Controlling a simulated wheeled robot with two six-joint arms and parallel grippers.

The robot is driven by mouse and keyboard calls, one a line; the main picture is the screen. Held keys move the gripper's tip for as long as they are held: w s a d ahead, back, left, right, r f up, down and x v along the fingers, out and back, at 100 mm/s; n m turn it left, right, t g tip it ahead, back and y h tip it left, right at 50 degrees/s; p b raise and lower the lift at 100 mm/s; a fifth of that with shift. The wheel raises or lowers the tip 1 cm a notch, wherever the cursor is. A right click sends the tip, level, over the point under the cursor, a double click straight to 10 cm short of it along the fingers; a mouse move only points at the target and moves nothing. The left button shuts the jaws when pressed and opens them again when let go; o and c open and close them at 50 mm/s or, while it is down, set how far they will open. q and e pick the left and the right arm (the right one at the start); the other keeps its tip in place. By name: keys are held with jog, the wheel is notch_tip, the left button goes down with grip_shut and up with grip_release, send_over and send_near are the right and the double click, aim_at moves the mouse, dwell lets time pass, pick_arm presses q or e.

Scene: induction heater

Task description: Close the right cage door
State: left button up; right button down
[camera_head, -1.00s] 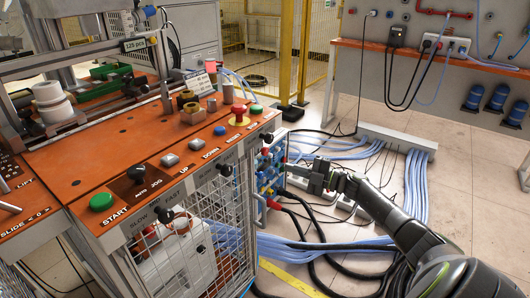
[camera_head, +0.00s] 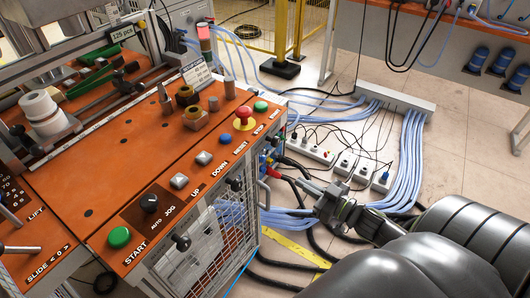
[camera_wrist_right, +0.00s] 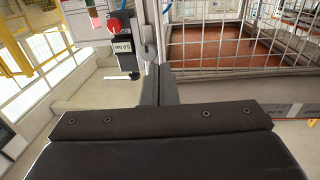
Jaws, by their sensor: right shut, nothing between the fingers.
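The wire mesh cage front (camera_head: 208,248) is below the orange control panel, at the lower middle of the head view. I cannot tell how far its right door stands open. Wire mesh also fills the right half of the right wrist view (camera_wrist_right: 212,42), with an orange-brown surface behind it. My right gripper (camera_head: 292,176) is right of the console's corner, pointing left, with its fingers shut and empty. The shut fingers show upright in the wrist view (camera_wrist_right: 160,84), just left of the mesh. I cannot tell whether they touch it. My left gripper is not in view.
The orange control panel (camera_head: 140,205) carries buttons and knobs above the cage. Cables and power strips (camera_head: 304,150) lie on the floor behind my right gripper. A yellow floor strip (camera_head: 290,246) runs below it. Blue-white cables (camera_head: 408,160) lie to the right.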

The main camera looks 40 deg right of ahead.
aim_at(257, 156)
jog(key=p+x, duration=0.2)
jog(key=x, duration=1.1)
jog(key=shift+w+a, duration=0.1)
jog(key=shift+w, duration=0.3)
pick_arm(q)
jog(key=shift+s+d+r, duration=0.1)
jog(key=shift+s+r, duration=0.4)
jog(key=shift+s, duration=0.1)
